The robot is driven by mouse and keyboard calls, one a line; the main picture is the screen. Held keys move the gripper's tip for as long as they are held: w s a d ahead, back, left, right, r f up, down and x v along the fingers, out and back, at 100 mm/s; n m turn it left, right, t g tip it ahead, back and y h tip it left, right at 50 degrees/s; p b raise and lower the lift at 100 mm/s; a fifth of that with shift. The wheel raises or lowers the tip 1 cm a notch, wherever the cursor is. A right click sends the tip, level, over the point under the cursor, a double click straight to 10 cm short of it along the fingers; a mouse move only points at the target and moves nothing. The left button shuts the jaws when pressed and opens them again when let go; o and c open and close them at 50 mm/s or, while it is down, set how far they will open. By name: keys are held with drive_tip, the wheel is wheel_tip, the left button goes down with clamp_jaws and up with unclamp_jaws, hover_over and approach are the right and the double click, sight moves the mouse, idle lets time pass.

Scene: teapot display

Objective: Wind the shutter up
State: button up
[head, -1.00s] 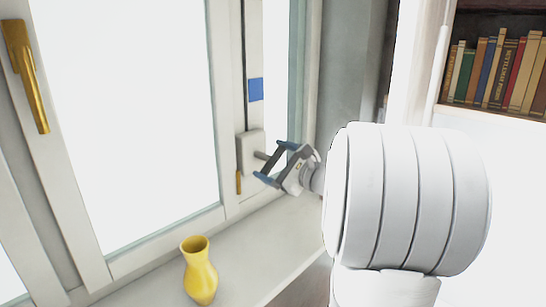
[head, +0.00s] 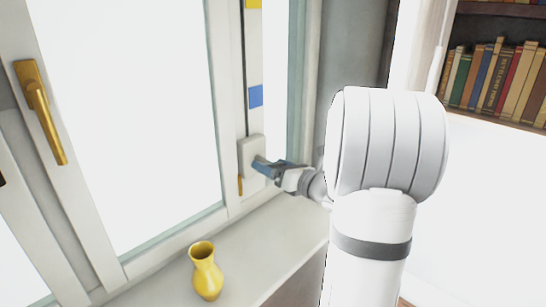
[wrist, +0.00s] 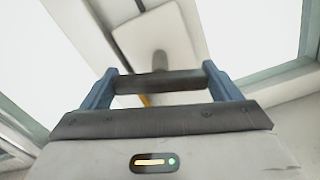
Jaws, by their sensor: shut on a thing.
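The winder is a white box (head: 246,148) on the window frame beside the narrow pane. In the wrist view its pale plate (wrist: 135,40) carries a stem (wrist: 160,60) that ends in a dark crossbar handle (wrist: 150,83). My gripper (wrist: 160,85) has its two blue fingers against the two ends of this bar and is shut on it. In the head view my gripper (head: 262,166) is at the box, seen nearly edge-on, and hides the handle. A strip above the box bears a blue mark (head: 256,96) and a yellow mark (head: 253,3). No shutter is recognisable in the bright panes.
A yellow vase (head: 206,278) stands on the window sill (head: 250,255), left of and below my gripper. A brass window handle (head: 42,110) is at the left, and a small brass piece (head: 240,186) sits below the box. Books (head: 495,75) fill a shelf at upper right.

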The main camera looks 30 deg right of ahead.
drive_tip(key=m+p, duration=0.2)
drive_tip(key=shift+f+m+p, duration=0.1)
drive_tip(key=shift+m+p, duration=0.25)
drive_tip(key=shift+m, duration=0.05)
drive_tip(key=shift+f+m+p, duration=0.1)
drive_tip(key=shift+m+p, duration=0.4)
drive_tip(key=shift+m, duration=0.1)
drive_tip(key=shift+f, duration=0.1)
drive_tip(key=o, duration=0.9)
drive_tip(key=shift+c, duration=0.2)
drive_tip(key=shift+r, duration=0.2)
drive_tip(key=v, duration=0.7)
drive_tip(key=shift+s, duration=0.4)
drive_tip(key=shift+d, duration=0.1)
